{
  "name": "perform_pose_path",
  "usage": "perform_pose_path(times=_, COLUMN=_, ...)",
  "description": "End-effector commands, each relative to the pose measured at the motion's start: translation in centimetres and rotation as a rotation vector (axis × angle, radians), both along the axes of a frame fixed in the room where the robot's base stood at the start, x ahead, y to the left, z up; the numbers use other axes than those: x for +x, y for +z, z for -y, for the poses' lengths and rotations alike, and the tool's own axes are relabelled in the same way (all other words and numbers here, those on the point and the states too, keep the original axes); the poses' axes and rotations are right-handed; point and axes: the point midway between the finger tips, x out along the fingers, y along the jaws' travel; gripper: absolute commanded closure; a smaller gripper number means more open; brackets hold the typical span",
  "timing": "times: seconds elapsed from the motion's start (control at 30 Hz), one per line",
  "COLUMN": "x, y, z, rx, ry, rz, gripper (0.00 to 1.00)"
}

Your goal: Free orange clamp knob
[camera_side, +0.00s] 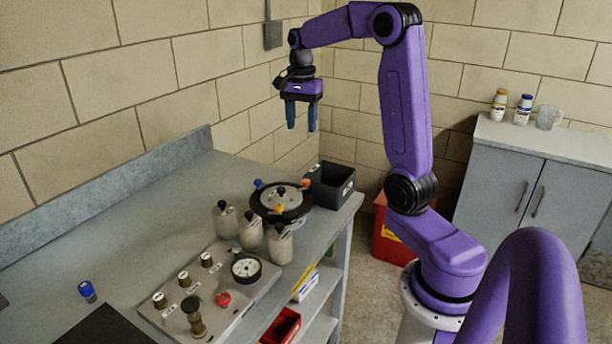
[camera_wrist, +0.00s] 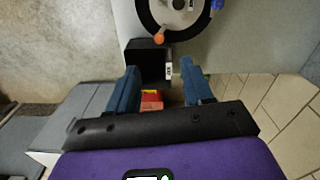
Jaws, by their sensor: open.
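The orange clamp knob (camera_side: 306,184) sits on the rim of a round black-rimmed vessel (camera_side: 267,213) with a pale lid. In the wrist view the orange knob (camera_wrist: 159,39) is at the near edge of the black ring (camera_wrist: 146,18), beyond my fingertips. My gripper (camera_side: 301,128) points down, open and empty, high above the bench and well clear of the vessel. In the wrist view its blue fingers (camera_wrist: 160,68) are spread apart with nothing between them.
A black open bin (camera_side: 332,185) stands right beside the vessel. Several grey canisters (camera_side: 252,231) and a gauge panel (camera_side: 215,290) stand in front. A loose blue-capped item (camera_side: 87,290) is at the left. The bench's left middle (camera_side: 120,230) is clear.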

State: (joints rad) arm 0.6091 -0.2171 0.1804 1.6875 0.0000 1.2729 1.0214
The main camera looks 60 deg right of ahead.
Motion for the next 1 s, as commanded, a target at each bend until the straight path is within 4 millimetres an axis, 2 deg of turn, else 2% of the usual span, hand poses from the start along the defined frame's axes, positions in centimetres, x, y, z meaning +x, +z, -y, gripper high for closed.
perform_pose_path(times=0.03, x=-0.1, y=0.1, z=0.8, rx=0.0, ry=-0.04, rz=-0.001, gripper=0.49)
perform_pose_path(times=0.13, x=-0.2, y=0.1, z=1.7, rx=0.0, ry=-0.085, rz=0.0, gripper=0.49)
perform_pose_path(times=0.27, x=-0.2, y=-0.4, z=2.0, rx=0.002, ry=-0.098, rz=-0.003, gripper=0.49)
perform_pose_path(times=0.37, x=-0.3, y=-1.6, z=1.9, rx=0.002, ry=-0.096, rz=-0.005, gripper=0.49)
perform_pose_path(times=1.0, x=-0.3, y=-13.4, z=1.9, rx=0.002, ry=-0.093, rz=-0.005, gripper=0.49)
